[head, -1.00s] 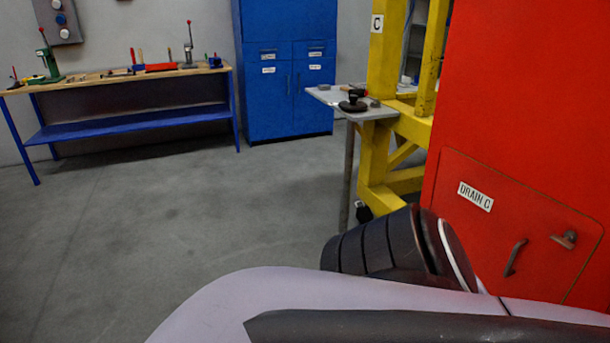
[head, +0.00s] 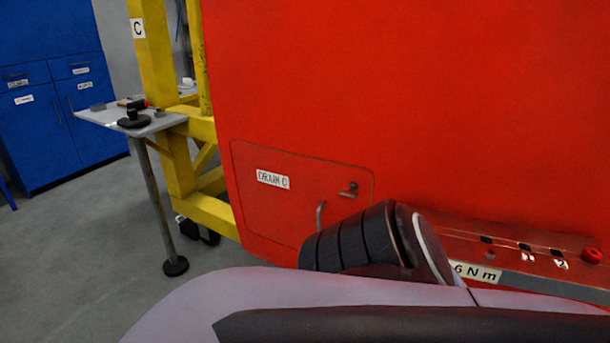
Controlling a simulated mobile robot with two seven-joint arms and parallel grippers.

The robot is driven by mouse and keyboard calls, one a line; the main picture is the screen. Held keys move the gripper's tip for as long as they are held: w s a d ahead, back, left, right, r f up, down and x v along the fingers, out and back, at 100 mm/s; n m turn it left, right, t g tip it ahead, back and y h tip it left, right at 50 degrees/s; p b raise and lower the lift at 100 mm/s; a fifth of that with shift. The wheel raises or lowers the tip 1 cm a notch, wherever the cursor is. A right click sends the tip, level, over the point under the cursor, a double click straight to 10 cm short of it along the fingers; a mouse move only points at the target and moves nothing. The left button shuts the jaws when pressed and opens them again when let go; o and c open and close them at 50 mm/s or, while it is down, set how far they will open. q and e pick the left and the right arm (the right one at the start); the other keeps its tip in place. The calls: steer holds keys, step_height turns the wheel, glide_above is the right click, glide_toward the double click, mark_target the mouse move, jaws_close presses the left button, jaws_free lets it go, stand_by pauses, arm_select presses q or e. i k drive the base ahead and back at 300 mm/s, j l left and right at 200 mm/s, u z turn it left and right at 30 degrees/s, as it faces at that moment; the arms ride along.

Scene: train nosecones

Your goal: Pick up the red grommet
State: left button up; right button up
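A small round red piece, which looks like the red grommet (head: 592,255), shows at the right edge of the head view. It sits on the ledge at the foot of the large red panel (head: 400,110), beside a row of small dark slots. Part of my own arm fills the bottom middle of the view and hides some of the ledge. Neither of my grippers is in view.
A hatch marked DRAIN C (head: 273,180) with a handle is on the red panel. A yellow frame (head: 155,60) and a small grey table (head: 95,117) with dark tools stand to the left. A blue cabinet (head: 45,130) is at far left. Open grey floor lies between.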

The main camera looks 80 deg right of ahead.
mark_target(592, 255)
steer(key=z, duration=4.25)
steer(key=i+l, duration=0.1)
steer(key=l, duration=0.25)
